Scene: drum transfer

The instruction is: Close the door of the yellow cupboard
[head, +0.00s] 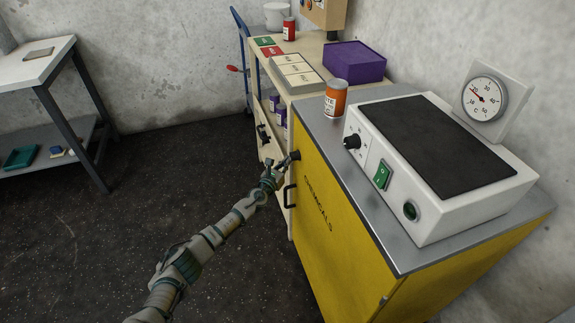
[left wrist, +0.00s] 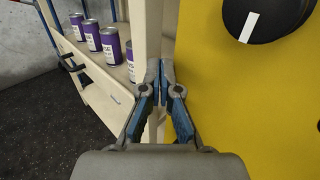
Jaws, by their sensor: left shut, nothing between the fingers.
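The yellow cupboard (head: 335,235) stands at the right in the head view, marked CHEMICALS, with a grey top. Its front door appears flush with the body, with a black bar handle (head: 289,197) near its left edge. A black round knob (head: 294,156) is at the door's upper left corner; the knob also shows large in the left wrist view (left wrist: 262,18). My left gripper (head: 268,172) is shut and empty, just left of the knob and close to the door's left edge. In the left wrist view its fingertips (left wrist: 160,66) meet in front of a cream post. My right gripper is out of view.
A white hotplate device (head: 440,165) and an orange can (head: 335,98) stand on the cupboard. Behind is a cream cabinet with a purple box (head: 354,62) on top and purple cans (left wrist: 108,47) inside. A table (head: 35,65) stands far left. The dark floor between is clear.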

